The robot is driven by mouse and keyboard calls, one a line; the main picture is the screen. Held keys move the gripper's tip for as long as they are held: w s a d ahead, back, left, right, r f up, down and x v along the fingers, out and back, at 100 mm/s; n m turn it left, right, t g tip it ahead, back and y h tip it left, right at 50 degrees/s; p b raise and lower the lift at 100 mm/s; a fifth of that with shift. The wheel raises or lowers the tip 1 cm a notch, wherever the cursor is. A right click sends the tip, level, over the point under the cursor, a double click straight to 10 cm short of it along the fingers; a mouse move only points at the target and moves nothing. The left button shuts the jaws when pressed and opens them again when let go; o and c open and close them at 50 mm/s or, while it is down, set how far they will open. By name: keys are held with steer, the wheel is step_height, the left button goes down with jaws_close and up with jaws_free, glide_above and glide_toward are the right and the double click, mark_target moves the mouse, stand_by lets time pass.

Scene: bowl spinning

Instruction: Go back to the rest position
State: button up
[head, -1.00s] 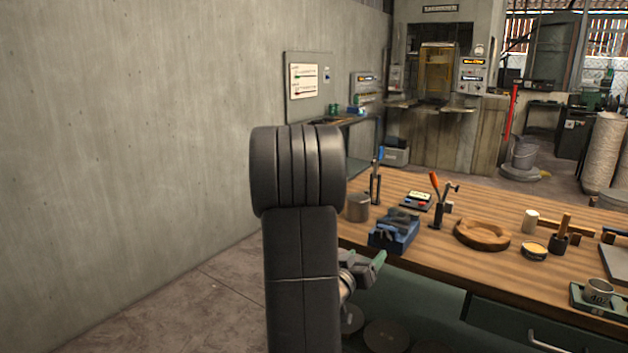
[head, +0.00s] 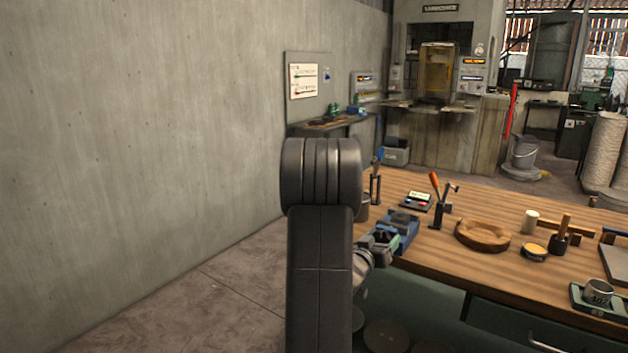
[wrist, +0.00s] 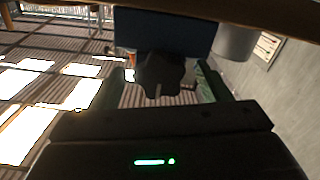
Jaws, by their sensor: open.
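My gripper (head: 384,240) is at the near left edge of the workbench (head: 440,262), partly behind my own dark arm. Its green fingers are apart, and nothing is clearly held between them. In the head view it overlaps the near side of a blue vise (head: 405,229); I cannot tell whether they touch. In the wrist view the fingers (wrist: 163,82) stand either side of a dark knob-like part (wrist: 160,72), with the vise's dark blue body (wrist: 160,30) beyond.
A wooden bowl (head: 482,235), a white cylinder (head: 530,221), a small tin (head: 534,252) and a grey mug (head: 598,291) on a tray stand on the bench. A metal cup (head: 363,207) is half hidden by my arm. A concrete wall (head: 130,140) is at left, with clear floor before it.

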steer(key=shift+s+m, duration=0.1)
steer(key=shift+m, duration=0.4)
steer(key=m+b, duration=0.2)
steer(key=m, duration=0.1)
steer(key=shift+m, duration=0.3)
steer(key=m+b, duration=0.3)
steer(key=m, duration=0.2)
steer(key=shift+f, duration=0.1)
steer(key=m+b, duration=0.3)
steer(key=m, duration=0.3)
steer(key=shift+m+b, duration=0.75)
steer(key=shift+m, duration=0.95)
